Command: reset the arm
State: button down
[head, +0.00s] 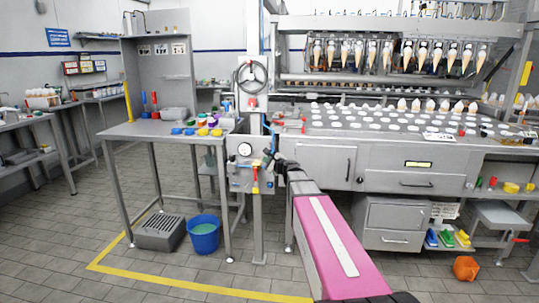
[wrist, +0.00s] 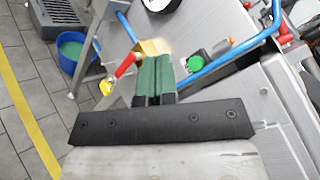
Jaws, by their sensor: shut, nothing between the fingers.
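My gripper (head: 268,159) is at the end of my outstretched pink-covered arm, in front of the grey control box (head: 240,178) beside the machine. In the wrist view its green fingers (wrist: 154,64) are shut together with nothing between them. A brass-coloured fitting (wrist: 152,47) and a red handle (wrist: 125,65) show just beyond the fingertips. I cannot tell whether the fingers touch the fitting. A green button (wrist: 194,63) is to the right of the fingers.
A blue pipe (wrist: 230,55) runs close to the fingers. A grey side table (head: 160,130) stands to the left, with a blue bucket (head: 203,235) beneath it. The cone machine (head: 390,160) fills the right. An orange container (head: 466,268) lies on the floor. Open tiled floor is at the left.

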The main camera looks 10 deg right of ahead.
jog(key=s+a+f+n+g, duration=0.35)
jog(key=s+f+n, duration=0.25)
jog(key=s+f, duration=0.2)
jog(key=s+a+f+n+g, duration=0.2)
jog(key=s+f+n+g, duration=0.35)
jog(key=s+f, duration=0.25)
jog(key=s+d+f+n+g+h, duration=0.3)
jog(key=s+f+n+h, duration=0.1)
jog(key=s, duration=0.5)
jog(key=s+d+f+n+g+h, duration=0.3)
jog(key=s+f+n+h, duration=0.1)
jog(key=s, duration=0.6)
jog(key=shift+f+n, duration=0.55)
jog(key=shift+f, duration=0.3)
